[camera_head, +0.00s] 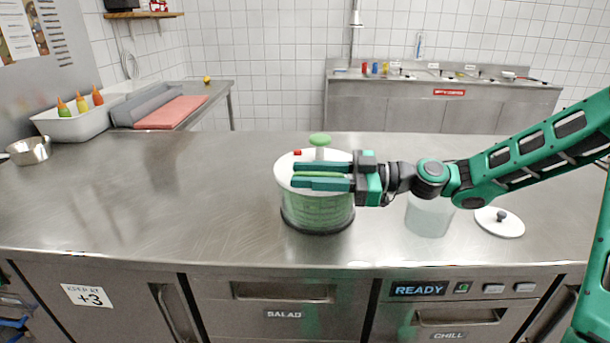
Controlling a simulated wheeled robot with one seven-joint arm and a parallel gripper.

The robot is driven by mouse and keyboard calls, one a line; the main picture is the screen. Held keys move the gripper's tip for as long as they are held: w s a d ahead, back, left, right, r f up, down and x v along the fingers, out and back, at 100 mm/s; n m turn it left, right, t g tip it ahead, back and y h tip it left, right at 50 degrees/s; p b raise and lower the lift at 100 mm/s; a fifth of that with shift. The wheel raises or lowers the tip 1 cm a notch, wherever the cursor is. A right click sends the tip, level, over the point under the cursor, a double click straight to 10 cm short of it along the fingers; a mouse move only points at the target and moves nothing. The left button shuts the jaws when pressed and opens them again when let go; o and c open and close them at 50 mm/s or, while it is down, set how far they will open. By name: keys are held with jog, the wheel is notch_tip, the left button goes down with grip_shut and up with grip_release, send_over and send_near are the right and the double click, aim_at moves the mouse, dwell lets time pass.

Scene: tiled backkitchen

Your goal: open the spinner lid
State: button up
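The salad spinner stands upright on the steel counter, with a see-through green bowl (316,212) on a dark base. Its white lid (284,172) sits on top, with a green knob (320,140) standing up and a small red piece (297,152) at the back left. My gripper (321,176) reaches in from the right, its two dark green fingers apart and level in front of the lid, hiding part of it. A lighter green strip shows between the fingers; I cannot tell whether it belongs to the lid or the gripper, or whether the fingers touch the lid.
A clear container (429,217) stands right of the spinner, under my arm. A round white lid with a dark knob (499,222) lies farther right. A metal bowl (29,151) and a white bin with bottles (75,121) are far left.

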jog(key=shift+a, duration=0.35)
jog(key=shift+c, duration=0.6)
grip_shut()
